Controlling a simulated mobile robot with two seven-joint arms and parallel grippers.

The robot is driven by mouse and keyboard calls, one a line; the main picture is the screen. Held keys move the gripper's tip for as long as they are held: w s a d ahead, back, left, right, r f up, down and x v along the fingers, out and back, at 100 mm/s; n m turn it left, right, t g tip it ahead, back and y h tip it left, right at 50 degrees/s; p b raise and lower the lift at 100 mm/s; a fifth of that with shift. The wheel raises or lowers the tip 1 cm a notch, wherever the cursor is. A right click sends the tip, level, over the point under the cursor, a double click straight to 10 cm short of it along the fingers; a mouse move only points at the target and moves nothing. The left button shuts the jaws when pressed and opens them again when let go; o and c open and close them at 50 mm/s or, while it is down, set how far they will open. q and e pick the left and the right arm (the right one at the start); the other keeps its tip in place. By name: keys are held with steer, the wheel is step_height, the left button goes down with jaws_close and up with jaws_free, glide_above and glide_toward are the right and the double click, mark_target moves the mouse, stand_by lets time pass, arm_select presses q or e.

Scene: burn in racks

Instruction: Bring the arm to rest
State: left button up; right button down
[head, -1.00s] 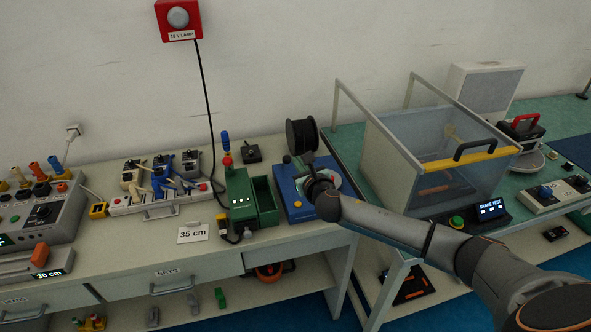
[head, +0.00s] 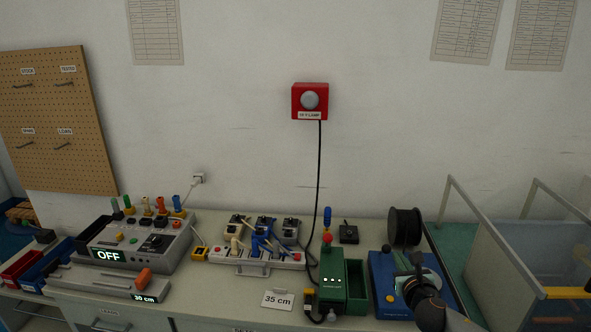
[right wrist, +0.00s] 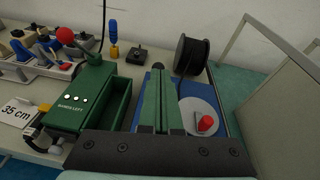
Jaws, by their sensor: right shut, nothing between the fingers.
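My right arm comes in at the lower right of the head view, and its gripper (head: 416,264) is over the blue device (head: 384,278). In the right wrist view the two fingers (right wrist: 158,70) are together with nothing between them. Beyond them the blue device (right wrist: 192,106) shows a round grey plate with a red knob (right wrist: 206,123). I cannot tell how far above the device the fingertips are. My left gripper is in neither view.
A green box (head: 333,282) stands left of the blue device, and a black spool (head: 405,226) stands behind it. A clear-walled enclosure (head: 543,262) is to the right. A power strip (head: 257,258) with plugged adapters and a grey console (head: 140,243) fill the bench's left.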

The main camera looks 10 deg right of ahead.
steer(key=s+a+f+m+g+y, duration=0.4)
steer(key=s+a+f+m, duration=0.95)
steer(key=s+f, duration=0.2)
steer(key=s+a+f+m+g, duration=0.1)
steer(key=s+a+f+m, duration=0.1)
steer(key=s+m, duration=0.7)
steer(key=s+a+f+m+y, duration=0.1)
steer(key=s+f+m, duration=0.3)
steer(key=s+m, duration=0.6)
steer(key=shift+a+f+g, duration=0.3)
steer(key=shift+a+g, duration=0.1)
steer(key=shift+a, duration=0.1)
